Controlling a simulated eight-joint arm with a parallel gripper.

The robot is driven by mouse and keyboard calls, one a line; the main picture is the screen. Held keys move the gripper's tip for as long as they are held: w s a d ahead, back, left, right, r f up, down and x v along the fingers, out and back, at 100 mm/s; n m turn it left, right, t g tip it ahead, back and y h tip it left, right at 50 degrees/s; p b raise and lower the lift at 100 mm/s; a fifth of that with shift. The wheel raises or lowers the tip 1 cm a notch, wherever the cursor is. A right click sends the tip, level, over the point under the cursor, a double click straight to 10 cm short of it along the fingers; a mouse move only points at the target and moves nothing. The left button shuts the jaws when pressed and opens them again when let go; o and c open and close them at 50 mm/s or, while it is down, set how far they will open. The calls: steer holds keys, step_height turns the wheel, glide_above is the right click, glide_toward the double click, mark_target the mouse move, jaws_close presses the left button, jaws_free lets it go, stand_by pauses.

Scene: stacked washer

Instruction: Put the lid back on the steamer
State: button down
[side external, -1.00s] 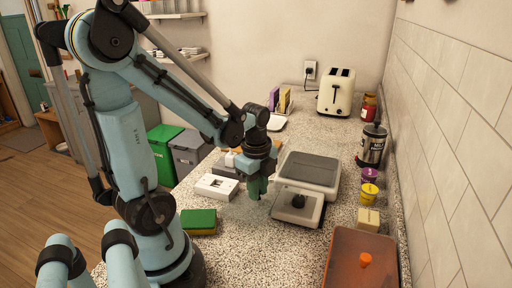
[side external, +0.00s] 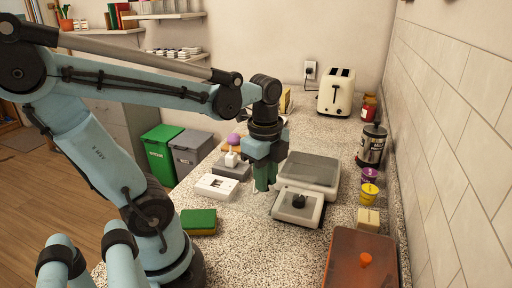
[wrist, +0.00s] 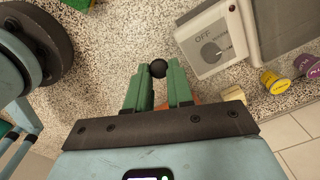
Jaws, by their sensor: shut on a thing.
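A pale appliance that looks like the steamer (side external: 328,183) stands on the speckled counter, with a broad dark-grey top. Its sloped front panel (side external: 300,218) has a black dial. In the wrist view the panel (wrist: 207,35) reads "OFF". My gripper (side external: 264,186) points down just left of the appliance. In the wrist view my gripper (wrist: 158,76) is shut on a round black knob (wrist: 158,67). A faint clear sheet, seemingly the lid, shows around the fingers in the side view; its outline is hard to make out.
A reddish-brown box (side external: 345,270) with an orange knob stands front right. Cups, a canister (side external: 372,146) and a toaster (side external: 336,93) line the right and back.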

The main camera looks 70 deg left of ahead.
mark_target(277, 199)
steer(key=d+r, duration=0.2)
steer(key=d, duration=0.1)
steer(key=d+r, duration=0.1)
steer(key=d, duration=0.1)
steer(key=shift+s+d+r, duration=0.15)
steer(key=shift+s+d, duration=0.05)
steer(key=shift+s, duration=0.15)
steer(key=shift+w+d+r, duration=0.1)
steer(key=shift+w+r, duration=0.05)
steer(key=shift+r, duration=0.05)
steer(key=w+a+r+n+g+y, duration=0.1)
steer(key=w+a+r+n, duration=0.15)
steer(key=w+a, duration=0.45)
steer(key=w+a+r+n+g+y, duration=0.1)
steer(key=w+a+r, duration=0.25)
steer(key=w, duration=0.65)
steer(key=w+a+f, duration=0.2)
steer(key=f, duration=0.2)
steer(key=w+a+f+n+g+y, duration=0.1)
steer(key=w+a+f, duration=0.2)
steer(key=f, duration=0.2)
steer(key=shift+a+g, duration=0.3)
steer(key=shift+f, duration=0.25)
stand_by(1.0)
steer(key=c, duration=0.9)
jaws_free()
